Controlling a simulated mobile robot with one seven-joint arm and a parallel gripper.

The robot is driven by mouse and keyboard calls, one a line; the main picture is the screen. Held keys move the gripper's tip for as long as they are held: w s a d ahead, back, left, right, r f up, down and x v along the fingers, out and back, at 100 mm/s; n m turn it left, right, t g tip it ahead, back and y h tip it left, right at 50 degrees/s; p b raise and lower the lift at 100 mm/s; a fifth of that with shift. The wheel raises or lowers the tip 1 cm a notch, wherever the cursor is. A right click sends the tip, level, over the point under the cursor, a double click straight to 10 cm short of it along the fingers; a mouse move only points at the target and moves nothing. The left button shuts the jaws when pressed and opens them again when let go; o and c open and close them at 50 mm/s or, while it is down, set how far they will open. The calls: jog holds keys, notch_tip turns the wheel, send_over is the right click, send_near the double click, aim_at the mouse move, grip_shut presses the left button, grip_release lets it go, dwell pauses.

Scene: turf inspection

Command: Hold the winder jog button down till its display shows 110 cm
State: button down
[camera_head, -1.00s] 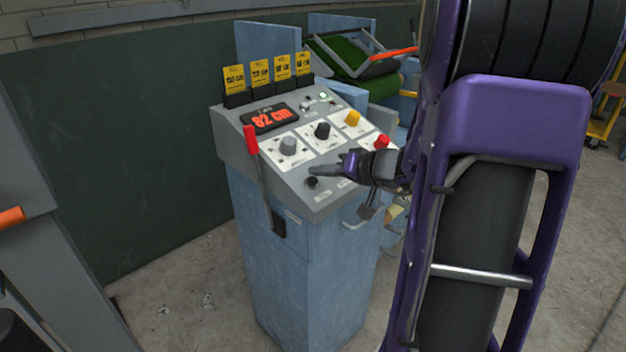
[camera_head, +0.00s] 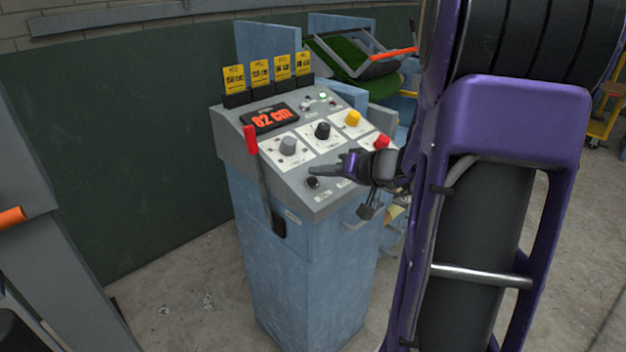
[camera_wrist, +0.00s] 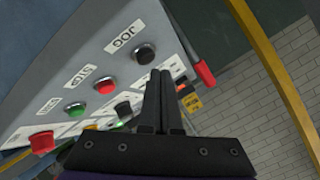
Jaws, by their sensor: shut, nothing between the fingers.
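The winder's console (camera_head: 325,205) has a sloped grey top. Its display (camera_head: 270,118) reads 82 cm in red. The black jog button (camera_head: 313,183) is at the near lower corner of the panel. In the wrist view the jog button (camera_wrist: 145,53) stands beside the label JOG. My gripper (camera_head: 315,171) is shut and empty, its fingers held over the panel close to the button. In the wrist view the fingertips (camera_wrist: 161,74) lie just below the button in the picture. They look apart from it, with the button uncovered; the exact height is hard to tell.
A red button (camera_wrist: 104,86), a green button (camera_wrist: 75,109) and a large red button (camera_wrist: 41,142) line up beside the jog button. A red-handled lever (camera_head: 251,140) stands at the console's left side.

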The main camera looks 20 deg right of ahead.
jog(key=shift+f+b, duration=0.25)
jog(key=shift+b, duration=0.05)
jog(key=shift+w+f+b, duration=0.15)
jog(key=shift+f+b, duration=0.05)
jog(key=shift+b, duration=0.25)
